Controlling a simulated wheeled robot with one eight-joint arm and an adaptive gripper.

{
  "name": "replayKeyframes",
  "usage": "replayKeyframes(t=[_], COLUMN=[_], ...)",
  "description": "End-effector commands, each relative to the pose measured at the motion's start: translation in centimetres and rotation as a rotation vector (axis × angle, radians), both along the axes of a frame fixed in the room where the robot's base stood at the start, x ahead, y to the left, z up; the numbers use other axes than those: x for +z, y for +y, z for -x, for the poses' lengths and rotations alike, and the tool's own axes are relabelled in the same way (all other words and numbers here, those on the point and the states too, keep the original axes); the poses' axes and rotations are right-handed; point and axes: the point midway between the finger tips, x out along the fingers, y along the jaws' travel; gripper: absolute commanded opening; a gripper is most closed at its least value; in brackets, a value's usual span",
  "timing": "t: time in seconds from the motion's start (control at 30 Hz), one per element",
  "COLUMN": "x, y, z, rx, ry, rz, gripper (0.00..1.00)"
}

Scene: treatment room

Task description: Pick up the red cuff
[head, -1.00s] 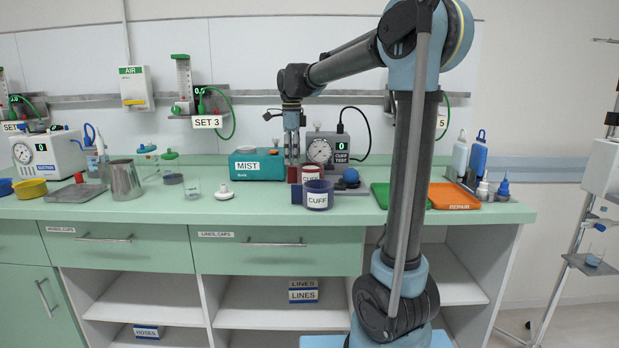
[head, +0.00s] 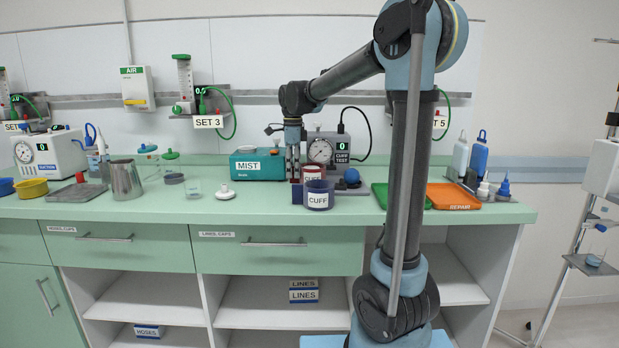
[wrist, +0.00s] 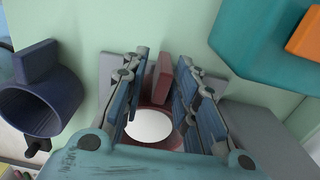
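The red cuff (head: 312,173) stands on the green counter, behind and partly hidden by a dark blue cuff (head: 319,196) with a white CUFF label. My gripper (head: 293,177) points straight down at the left side of the red cuff. In the wrist view, the red cuff's upright tab (wrist: 164,78) lies between the two fingers of my gripper (wrist: 162,68), with gaps on both sides. The fingers are open. The cuff's red body shows around a white oval below the tab. The dark blue cuff (wrist: 40,105) is left of the fingers.
The teal MIST box (head: 258,165) stands close left of my gripper. The CUFF TEST gauge unit (head: 327,142) is just behind. A blue bulb (head: 351,177), a green tray (head: 381,192) and an orange tray (head: 453,198) lie to the right.

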Motion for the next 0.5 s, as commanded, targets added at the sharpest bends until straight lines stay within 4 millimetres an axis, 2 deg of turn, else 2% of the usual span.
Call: replayKeyframes(t=[0.5], x=[0.26], y=[-0.59], z=[-0.09], rx=[-0.006], ry=[-0.002], rz=[0.01], gripper=[0.0])
